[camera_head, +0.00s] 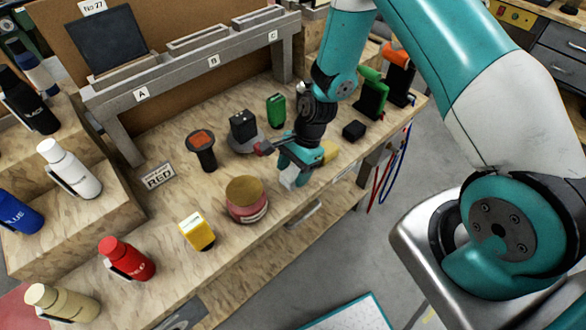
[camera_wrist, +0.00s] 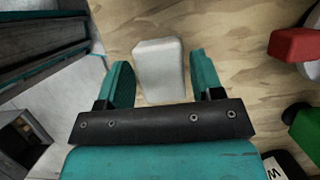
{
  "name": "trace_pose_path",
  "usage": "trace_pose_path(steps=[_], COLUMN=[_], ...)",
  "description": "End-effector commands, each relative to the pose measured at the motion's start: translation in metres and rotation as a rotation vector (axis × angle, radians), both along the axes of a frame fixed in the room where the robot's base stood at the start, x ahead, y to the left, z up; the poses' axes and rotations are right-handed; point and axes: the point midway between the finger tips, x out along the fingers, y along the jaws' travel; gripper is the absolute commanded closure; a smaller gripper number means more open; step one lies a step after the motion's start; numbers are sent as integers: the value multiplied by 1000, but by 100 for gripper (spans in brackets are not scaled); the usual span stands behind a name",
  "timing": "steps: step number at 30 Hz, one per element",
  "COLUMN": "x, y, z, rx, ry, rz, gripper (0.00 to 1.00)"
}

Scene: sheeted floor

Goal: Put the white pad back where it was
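The white pad (camera_wrist: 158,68) is a small pale block with rounded corners, seen over the wooden bench top in the wrist view. In the head view a small white patch of it (camera_head: 289,179) shows at the bench's front side, partly hidden by my gripper. My gripper (camera_head: 296,160) is low over the bench near the front edge. In the wrist view my gripper (camera_wrist: 162,82) has its two teal fingers apart, one on each side of the pad's near end. Gaps show between the fingers and the pad.
A pink round tin (camera_head: 247,206) and yellow block (camera_head: 197,231) stand left of my gripper. A red-tipped item (camera_head: 262,147) and a yellow item (camera_head: 329,152) are close beside it. A grey rack (camera_head: 180,62) labelled A, B, C stands behind. Bottles line the left.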

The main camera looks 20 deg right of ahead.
Motion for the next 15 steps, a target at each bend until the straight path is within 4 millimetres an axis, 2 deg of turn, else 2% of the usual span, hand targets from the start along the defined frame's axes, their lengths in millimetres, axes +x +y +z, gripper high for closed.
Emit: trace_pose_path(steps=[10,15], x=[0,3], y=[-1,-7], z=[1,17], rx=[0,0], ry=[0,-4], rz=[0,-2], gripper=[27,27])
